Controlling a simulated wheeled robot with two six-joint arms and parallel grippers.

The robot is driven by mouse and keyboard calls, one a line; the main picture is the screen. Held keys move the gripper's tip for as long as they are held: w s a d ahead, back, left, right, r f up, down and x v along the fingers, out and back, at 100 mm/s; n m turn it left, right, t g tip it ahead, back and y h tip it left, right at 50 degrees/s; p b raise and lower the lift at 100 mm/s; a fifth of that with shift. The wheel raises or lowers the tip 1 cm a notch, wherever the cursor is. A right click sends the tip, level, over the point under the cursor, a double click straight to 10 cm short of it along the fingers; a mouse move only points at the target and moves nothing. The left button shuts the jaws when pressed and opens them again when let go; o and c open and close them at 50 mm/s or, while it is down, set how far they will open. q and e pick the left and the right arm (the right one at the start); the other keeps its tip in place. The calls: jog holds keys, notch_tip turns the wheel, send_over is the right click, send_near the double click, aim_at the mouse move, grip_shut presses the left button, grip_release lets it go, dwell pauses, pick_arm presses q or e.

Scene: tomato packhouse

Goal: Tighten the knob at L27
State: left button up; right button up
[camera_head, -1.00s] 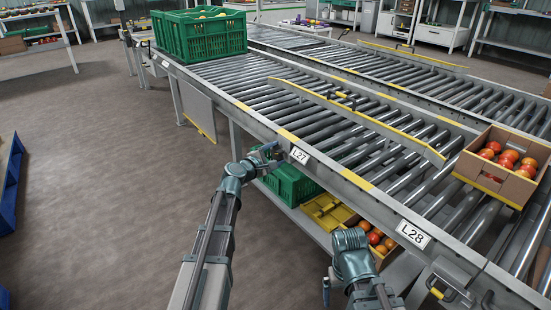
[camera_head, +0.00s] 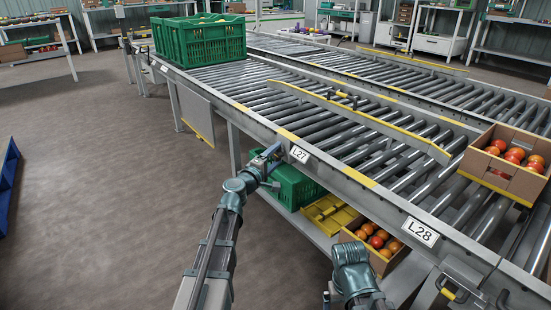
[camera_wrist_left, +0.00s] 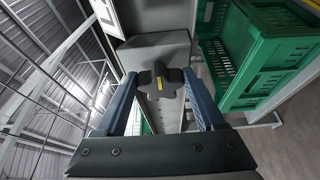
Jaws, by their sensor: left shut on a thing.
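The L27 label (camera_head: 299,154) is on the near side rail of the conveyor. My left gripper (camera_head: 270,153) is at that rail, just left of the label. In the head view the knob is hidden by the gripper. Part of my right arm shows at the bottom, but its gripper is out of view.
A green crate (camera_head: 201,40) stands on the rollers at the far left. A cardboard box (camera_head: 516,183) of tomatoes sits on the right. Below the rail are another green crate (camera_head: 293,187), a yellow crate (camera_head: 329,214) and a tomato box. The L28 label (camera_head: 418,232) is further right.

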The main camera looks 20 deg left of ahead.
pick_arm(q)
jog(key=shift+s, duration=0.1)
dwell(0.3)
jog(key=o, duration=1.4)
jog(key=shift+c, duration=0.2)
jog(key=v, duration=1.3)
jog(key=shift+s, duration=0.35)
jog(key=shift+w+a+f, duration=0.1)
jog(key=shift+a, duration=0.05)
jog(key=x, duration=1.3)
jog(key=shift+w, duration=0.35)
